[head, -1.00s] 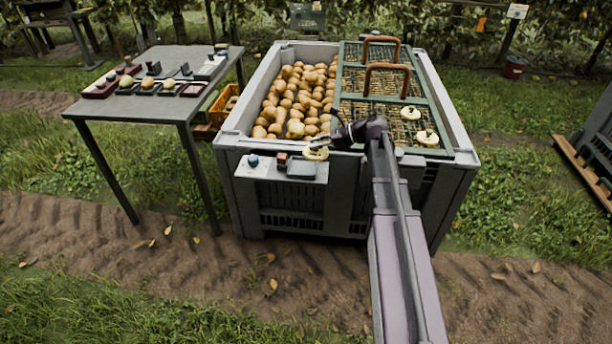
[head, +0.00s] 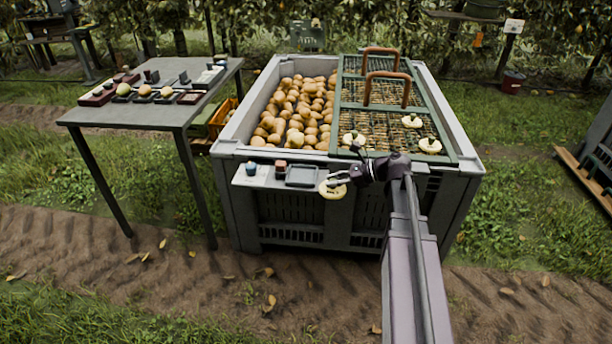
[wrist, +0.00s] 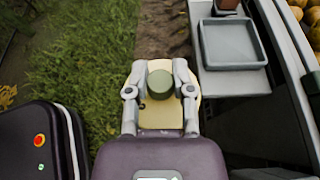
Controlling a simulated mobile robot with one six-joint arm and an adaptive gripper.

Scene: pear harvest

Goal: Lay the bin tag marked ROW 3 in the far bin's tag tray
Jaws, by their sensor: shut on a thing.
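My gripper (head: 342,181) is shut on a round cream bin tag (head: 331,191), gripping its green knob (wrist: 161,84). The tag's dark lettering is too small to read surely. It hangs in front of the bin's near wall, just right of the small shelf. A grey square tag tray (head: 302,176) sits on that shelf and looks empty. In the wrist view the tray (wrist: 231,43) is to the right of the tag, apart from it. Other cream tags (head: 413,121) (head: 430,146) (head: 353,139) lie on the green mesh lid.
The grey bin (head: 465,158) holds pears under a half lid with brown handles (head: 386,78). A blue knob (head: 251,168) and a brown block (head: 281,169) stand on the shelf beside the tray. A table (head: 150,112) with small trays is at left.

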